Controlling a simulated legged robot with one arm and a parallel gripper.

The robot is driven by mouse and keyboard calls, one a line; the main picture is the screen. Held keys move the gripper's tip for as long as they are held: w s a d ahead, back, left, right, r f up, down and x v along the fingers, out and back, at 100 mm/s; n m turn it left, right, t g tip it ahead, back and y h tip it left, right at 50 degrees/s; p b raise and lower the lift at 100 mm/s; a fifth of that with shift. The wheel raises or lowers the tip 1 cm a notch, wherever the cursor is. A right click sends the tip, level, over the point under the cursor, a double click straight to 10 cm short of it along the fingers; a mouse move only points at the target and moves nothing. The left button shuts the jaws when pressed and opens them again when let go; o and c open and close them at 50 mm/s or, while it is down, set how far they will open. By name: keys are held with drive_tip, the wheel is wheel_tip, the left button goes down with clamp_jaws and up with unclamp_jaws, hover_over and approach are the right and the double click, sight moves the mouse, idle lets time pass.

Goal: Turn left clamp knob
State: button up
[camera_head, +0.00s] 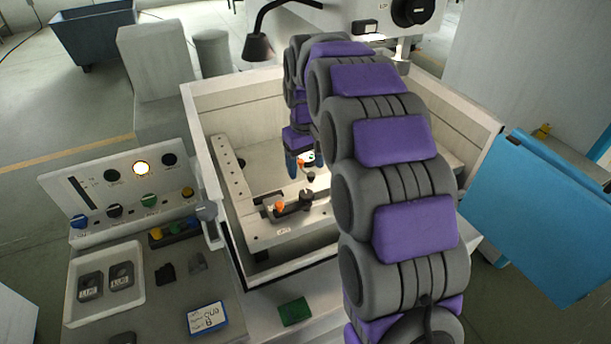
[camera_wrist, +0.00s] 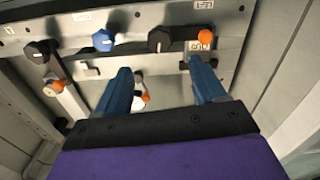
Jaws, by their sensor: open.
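My gripper (camera_head: 304,163) reaches down into the white-walled work tank (camera_head: 213,149) in the head view. In the wrist view its two blue fingers (camera_wrist: 160,66) are apart with nothing held between them. Ahead of them is a pale rail (camera_wrist: 130,22) with a row of knobs: a dark one (camera_wrist: 38,51) at left, a blue one (camera_wrist: 103,40), a black one (camera_wrist: 160,39) and an orange one (camera_wrist: 207,37). Another orange knob (camera_wrist: 145,97) shows between the fingers, partly hidden. Which is the left clamp knob, I cannot tell. The head view shows an orange knob (camera_head: 279,206) beside a black one (camera_head: 306,196).
A control panel (camera_head: 126,190) with a lit yellow lamp stands left of the tank. Below it, a white tray (camera_head: 137,313) holds dark parts. A blue panel (camera_head: 545,215) stands at right. Tank walls surround my gripper. A black lamp (camera_head: 257,46) hangs over the back.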

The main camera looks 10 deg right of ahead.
wheel_tip(320, 180, up, 8)
drive_tip(key=p, duration=0.1)
idle(0.4)
